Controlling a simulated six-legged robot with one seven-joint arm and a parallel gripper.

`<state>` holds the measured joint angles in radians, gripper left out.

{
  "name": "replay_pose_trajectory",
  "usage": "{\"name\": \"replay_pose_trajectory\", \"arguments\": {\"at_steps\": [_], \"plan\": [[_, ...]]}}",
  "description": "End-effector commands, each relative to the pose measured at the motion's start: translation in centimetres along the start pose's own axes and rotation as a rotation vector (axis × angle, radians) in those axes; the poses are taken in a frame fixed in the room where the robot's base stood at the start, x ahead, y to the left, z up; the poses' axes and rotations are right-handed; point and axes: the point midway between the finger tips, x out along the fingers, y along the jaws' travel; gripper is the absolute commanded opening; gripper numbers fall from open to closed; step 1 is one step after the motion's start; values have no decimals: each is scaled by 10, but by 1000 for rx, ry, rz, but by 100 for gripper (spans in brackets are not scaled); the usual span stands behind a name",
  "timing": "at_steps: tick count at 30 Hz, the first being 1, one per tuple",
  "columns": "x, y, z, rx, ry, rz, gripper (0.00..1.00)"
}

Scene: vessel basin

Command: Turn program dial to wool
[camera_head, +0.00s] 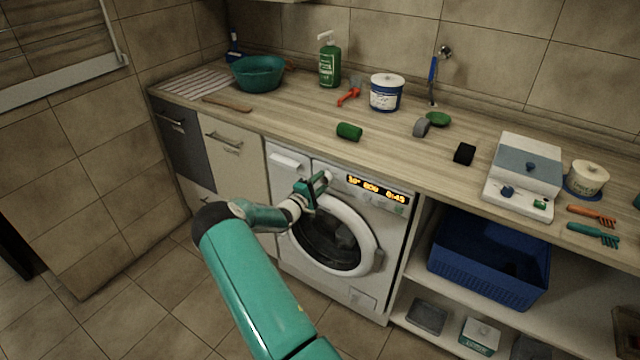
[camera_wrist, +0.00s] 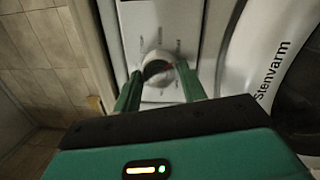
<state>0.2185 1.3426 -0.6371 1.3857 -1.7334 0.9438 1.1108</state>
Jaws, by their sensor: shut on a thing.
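The white washing machine (camera_head: 345,240) stands under the counter, with its round door at the front and a lit orange display (camera_head: 376,190) at the top right of its panel. My gripper (camera_head: 318,184) is at the upper front panel, left of the display. In the wrist view, the round program dial (camera_wrist: 158,68) sits between the tips of my green fingers (camera_wrist: 160,85), which are shut on it. Small labels ring the dial but are too blurred to read. In the head view my gripper hides most of the dial.
The machine's door ring (camera_wrist: 245,60) lies close to the right of my gripper. The wooden counter (camera_head: 290,125) overhangs above, holding a green bottle (camera_head: 329,62), a teal basin (camera_head: 259,74) and other items. A blue crate (camera_head: 480,265) sits on the shelf at right. The floor at left is clear.

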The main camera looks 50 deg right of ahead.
Motion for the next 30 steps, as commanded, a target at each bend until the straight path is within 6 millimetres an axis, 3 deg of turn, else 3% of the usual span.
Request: {"name": "replay_pose_trajectory", "arguments": {"at_steps": [3, 4, 7, 16, 20, 30], "plan": [[0, 1, -1, 0, 2, 1, 19], [0, 1, -1, 0, 2, 1, 43], [0, 1, -1, 0, 1, 1, 63], [-1, 0, 0, -1, 1, 0, 63], [-10, 0, -1, -2, 2, 0, 63], [-79, 1, -2, -2, 4, 0, 63]]}}
